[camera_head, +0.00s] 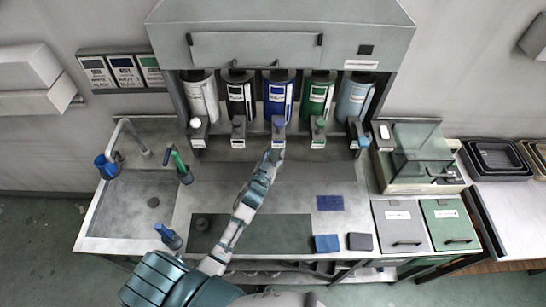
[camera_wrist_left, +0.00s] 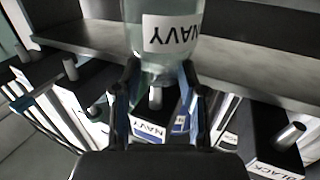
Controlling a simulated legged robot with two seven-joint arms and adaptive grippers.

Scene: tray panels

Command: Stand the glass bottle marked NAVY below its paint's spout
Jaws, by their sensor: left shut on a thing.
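My left gripper (camera_head: 272,157) reaches up to the middle of the paint dispenser, just in front of the blue canister's spout (camera_head: 278,128). In the left wrist view my left gripper (camera_wrist_left: 160,78) is shut on a clear glass bottle (camera_wrist_left: 170,58) with a white NAVY label, shown upside down. Beyond the fingers is a dispenser head labelled NAVY (camera_wrist_left: 148,131), with a metal nozzle (camera_wrist_left: 155,97). I cannot tell whether the bottle is directly below the nozzle or touches the ledge. The bottle is not clear in the head view. My right gripper is not in view.
A black-labelled dispenser head (camera_wrist_left: 275,168) is beside the NAVY one. White (camera_head: 203,97), green (camera_head: 317,95) and pale blue (camera_head: 355,98) canisters flank the middle. A sink (camera_head: 140,205) is at left, a glass-lidded box (camera_head: 415,155) at right. Small blue and dark pads lie on the front counter.

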